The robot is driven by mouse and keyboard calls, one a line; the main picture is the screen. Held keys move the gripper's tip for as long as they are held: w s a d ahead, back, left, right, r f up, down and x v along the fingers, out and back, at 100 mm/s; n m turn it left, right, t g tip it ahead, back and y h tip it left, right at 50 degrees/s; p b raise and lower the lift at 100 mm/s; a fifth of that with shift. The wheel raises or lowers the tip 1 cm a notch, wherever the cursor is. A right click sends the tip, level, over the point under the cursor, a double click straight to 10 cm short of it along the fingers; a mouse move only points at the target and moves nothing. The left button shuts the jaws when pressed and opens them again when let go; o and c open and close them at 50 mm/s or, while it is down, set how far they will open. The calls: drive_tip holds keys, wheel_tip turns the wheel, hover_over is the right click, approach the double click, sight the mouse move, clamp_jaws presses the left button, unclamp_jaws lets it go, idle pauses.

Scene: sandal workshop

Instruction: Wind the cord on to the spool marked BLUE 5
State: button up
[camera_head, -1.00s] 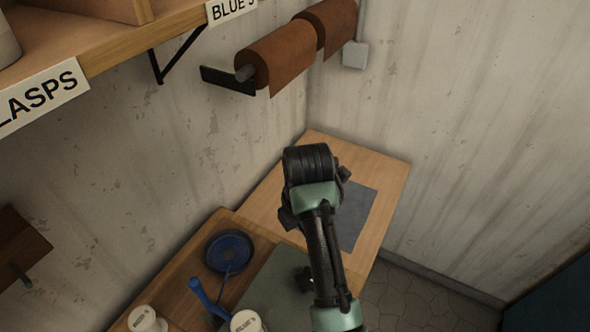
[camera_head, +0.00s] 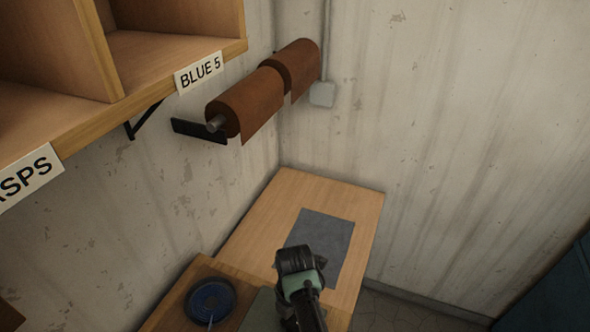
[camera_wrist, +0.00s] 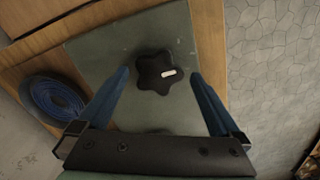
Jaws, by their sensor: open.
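A coil of blue cord (camera_head: 210,300) lies in a dark round dish at the bottom of the head view. It also shows at the left of the wrist view (camera_wrist: 55,98). A black star-shaped knob (camera_wrist: 153,74) with a white mark sits on a grey-green plate (camera_wrist: 100,50). My gripper (camera_wrist: 159,73) is open and empty, its two blue fingers apart on either side of the knob in the picture. I cannot tell its height over the knob. My fingers are hidden in the head view. No spool marked BLUE 5 shows now.
A shelf above carries a label BLUE 5 (camera_head: 199,73); the part of its compartment in view looks empty. Brown rolls (camera_head: 243,103) hang on the wall. A wooden table (camera_head: 345,197) with a grey mat (camera_head: 325,238) stands in the corner, otherwise clear.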

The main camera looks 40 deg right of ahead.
drive_tip(key=shift+f, duration=0.35)
drive_tip(key=shift+c, duration=0.3)
drive_tip(key=c, duration=1.2)
drive_tip(key=shift+o, duration=0.2)
drive_tip(key=shift+m, duration=0.3)
